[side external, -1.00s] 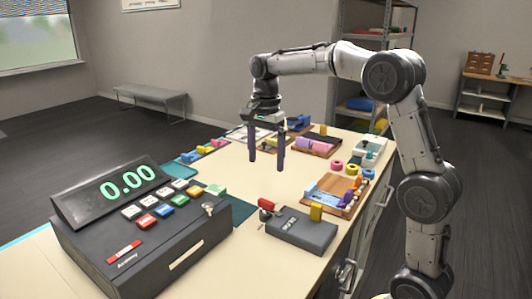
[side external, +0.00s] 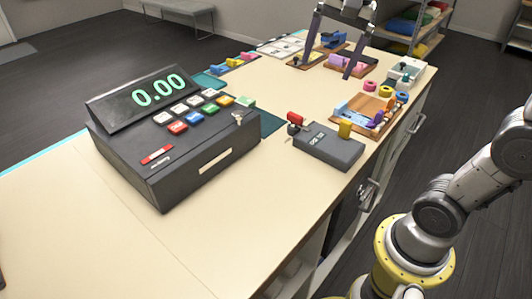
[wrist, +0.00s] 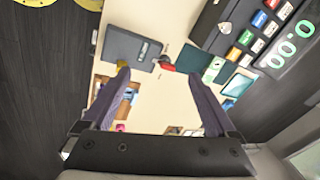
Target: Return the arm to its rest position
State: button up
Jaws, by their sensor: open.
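My gripper (side external: 327,71) shows at the top of the side external view, over the far part of the cream counter (side external: 90,240). Its two dark fingers are spread apart with nothing between them. The upper part of the gripper and much of the arm are cut off by the frame's top and right edges. In the wrist view, the open gripper (wrist: 160,75) points down at the counter, with a finger on each side and a dark grey box (wrist: 130,47) beyond the tips. No garment rail shows in these frames.
A black cash register (side external: 170,150) reading 0.00 stands on the counter's left. A grey box (side external: 328,150) with a yellow block and a red-handled item sits mid-counter. Wooden trays (side external: 362,118), colored rings and a blue stapler-like item (side external: 333,39) crowd the far right.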

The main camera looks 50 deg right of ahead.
jog(key=s+a+f+n+t, duration=0.2)
jog(key=s+a+f+n, duration=0.1)
jog(key=s+f+n, duration=0.8)
jog(key=s+n, duration=0.2)
jog(key=n, duration=0.1)
jog(key=shift+t, duration=0.4)
jog(key=shift+a, duration=0.1)
